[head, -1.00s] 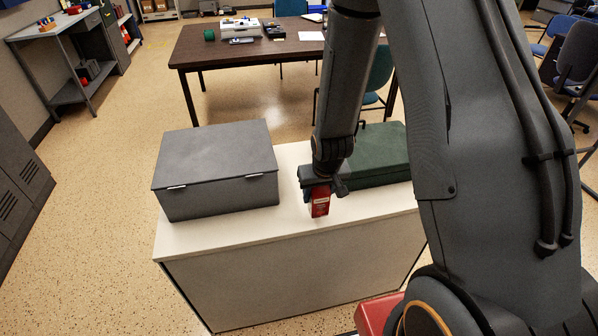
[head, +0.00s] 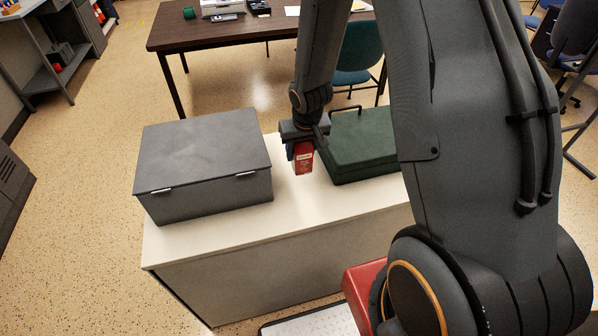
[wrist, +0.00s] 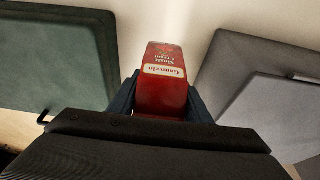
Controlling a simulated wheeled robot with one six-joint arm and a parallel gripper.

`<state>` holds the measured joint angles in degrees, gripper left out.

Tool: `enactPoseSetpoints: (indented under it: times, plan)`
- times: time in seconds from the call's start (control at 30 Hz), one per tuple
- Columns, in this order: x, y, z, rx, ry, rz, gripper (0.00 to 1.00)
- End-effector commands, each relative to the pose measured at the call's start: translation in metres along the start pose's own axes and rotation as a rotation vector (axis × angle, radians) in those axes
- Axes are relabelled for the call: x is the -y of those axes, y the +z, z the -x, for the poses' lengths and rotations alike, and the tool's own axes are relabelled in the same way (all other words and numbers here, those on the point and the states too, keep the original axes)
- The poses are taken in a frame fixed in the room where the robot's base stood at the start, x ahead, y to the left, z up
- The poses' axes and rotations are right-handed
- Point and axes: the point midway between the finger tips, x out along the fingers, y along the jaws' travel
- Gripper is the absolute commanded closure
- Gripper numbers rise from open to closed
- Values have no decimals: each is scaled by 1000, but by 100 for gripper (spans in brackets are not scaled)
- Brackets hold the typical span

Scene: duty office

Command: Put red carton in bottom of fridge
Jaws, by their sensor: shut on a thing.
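The red carton (head: 303,160) has a pale label and hangs upright below my gripper (head: 302,146). In the wrist view the carton (wrist: 165,85) sits between the two dark fingers, and my gripper (wrist: 162,95) is shut on it. In the head view they are over the white-topped cabinet, between the grey box and the green case. I cannot tell whether the carton's base touches the top. No fridge can be made out in these views.
The grey lidded box (head: 203,160) stands left on the white cabinet (head: 215,240). The green case (head: 362,145) with a handle lies right. A dark brown table (head: 180,35) and a teal chair (head: 358,50) stand behind. Speckled floor is open at left.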

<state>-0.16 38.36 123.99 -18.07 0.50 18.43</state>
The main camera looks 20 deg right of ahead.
Motion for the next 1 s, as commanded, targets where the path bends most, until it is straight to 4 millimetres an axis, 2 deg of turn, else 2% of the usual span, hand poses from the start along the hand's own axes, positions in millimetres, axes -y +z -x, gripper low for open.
enactPoseSetpoints:
  times: [0.03,0.13,0.57,1.0]
  plan:
    - [0,1,-10,-2,0,1,87]
    - [1,4,-18,-2,-1,2,87]
    - [2,8,-30,-2,-2,4,87]
    - [2,19,-66,-2,-2,4,87]
